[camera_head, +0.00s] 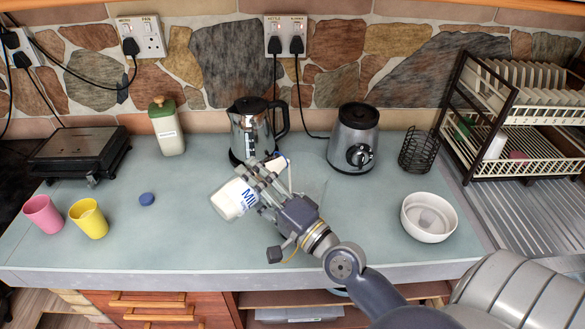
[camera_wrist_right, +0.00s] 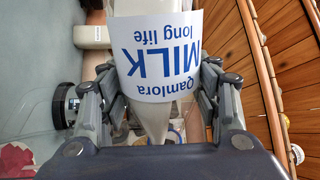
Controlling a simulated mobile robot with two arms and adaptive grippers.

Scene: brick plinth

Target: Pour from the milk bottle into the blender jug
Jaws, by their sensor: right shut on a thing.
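The milk bottle (camera_head: 230,201), white with blue MILK lettering, is held tilted above the worktop, its wide base toward the lower left and its narrow end toward the upper right. My right gripper (camera_head: 264,186) is shut around it. In the right wrist view the bottle (camera_wrist_right: 158,56) sits between the fingers, its label upside down and its neck pointing down the picture. A faint clear outline, apparently the blender jug (camera_head: 313,184), stands just right of the bottle's neck, partly hidden by my gripper. I cannot tell whether milk is flowing. My left gripper is not in view.
The blender base (camera_head: 353,140) and kettle (camera_head: 252,127) stand behind. A white bowl (camera_head: 429,217) is at right, near a dish rack (camera_head: 520,135). Pink (camera_head: 43,214) and yellow (camera_head: 88,219) cups and a blue cap (camera_head: 147,199) are at left.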

